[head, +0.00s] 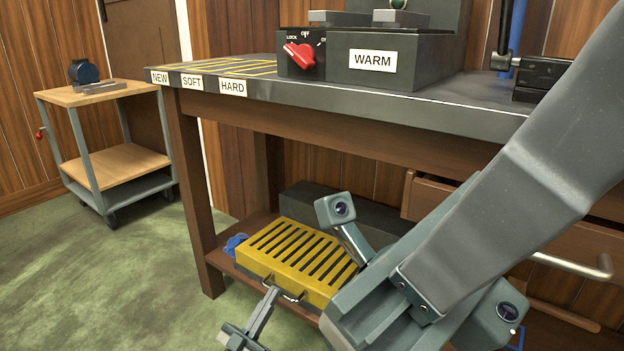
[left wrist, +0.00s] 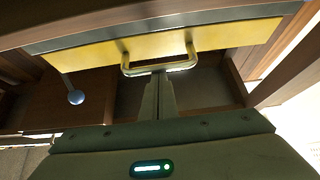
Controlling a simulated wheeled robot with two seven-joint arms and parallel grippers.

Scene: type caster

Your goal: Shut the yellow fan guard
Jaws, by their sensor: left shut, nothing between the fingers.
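The yellow fan guard (head: 300,252), a slotted cover with a metal handle (head: 284,291) on its front lip, lies over a dark box on the bench's lower shelf. Whether it sits fully down cannot be told. The left wrist view shows the yellow front lip (left wrist: 85,52) with the handle (left wrist: 158,68) in its middle. My left gripper (head: 275,290) is shut and empty, its fingertips at the handle; they also show in the left wrist view (left wrist: 158,76). Whether they touch it is unclear. My right gripper's fingers are not visible.
A blue part (head: 235,243) sticks out left of the guard. The bench top (head: 450,105) overhangs the lower shelf. A drawer handle (head: 575,265) juts out at right. My large arm link covers the right side. The green floor (head: 130,270) at left is clear up to a cart (head: 100,97).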

